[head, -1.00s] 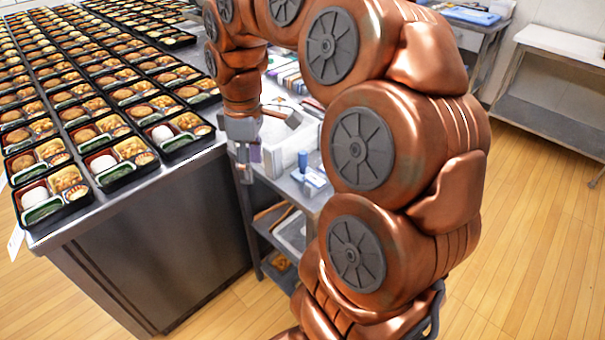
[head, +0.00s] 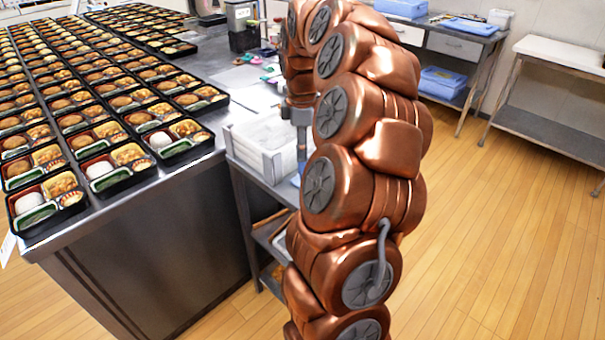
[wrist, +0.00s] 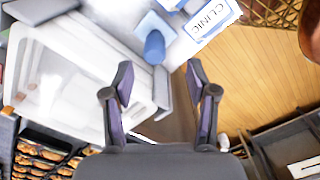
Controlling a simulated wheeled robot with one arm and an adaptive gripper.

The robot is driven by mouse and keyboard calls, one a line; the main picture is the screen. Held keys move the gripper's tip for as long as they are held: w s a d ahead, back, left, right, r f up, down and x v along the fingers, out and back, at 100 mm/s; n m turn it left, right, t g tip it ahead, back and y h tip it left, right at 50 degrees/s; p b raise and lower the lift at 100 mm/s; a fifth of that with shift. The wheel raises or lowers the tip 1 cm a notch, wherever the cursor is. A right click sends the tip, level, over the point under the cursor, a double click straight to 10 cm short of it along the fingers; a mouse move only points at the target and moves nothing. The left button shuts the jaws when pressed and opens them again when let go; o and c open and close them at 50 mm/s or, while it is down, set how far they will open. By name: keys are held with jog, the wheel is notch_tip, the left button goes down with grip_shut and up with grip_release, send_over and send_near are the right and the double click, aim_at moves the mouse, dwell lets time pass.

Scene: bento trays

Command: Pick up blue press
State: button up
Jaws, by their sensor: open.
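The blue press shows in the wrist view (wrist: 155,45), with a round blue handle on a paler blue square base. It stands on the pale surface just beyond my fingertips, roughly between them in the picture. My gripper (wrist: 160,80) is open with nothing between its fingers, and I see no contact with the press. In the head view my arm covers nearly all of the press; only a sliver of blue (head: 296,180) shows beside it. My gripper points down there, next to the white bin.
A white bin (head: 262,160) sits on the side shelf; its translucent body (wrist: 75,70) is left of the press in the wrist view. A card reading "CLINIC" (wrist: 212,20) lies right of the press. Bento trays (head: 110,175) fill the counter at left.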

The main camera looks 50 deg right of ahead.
aim_at(303, 170)
jog(key=shift+w+d+f+p, duration=0.15)
jog(key=shift+f+p, duration=0.15)
jog(key=shift+f, duration=1)
jog(key=shift+w+d+f+p, duration=0.15)
jog(key=shift+f+p, duration=0.1)
jog(key=shift+f, duration=1)
jog(key=shift+s, duration=0.1)
grip_shut()
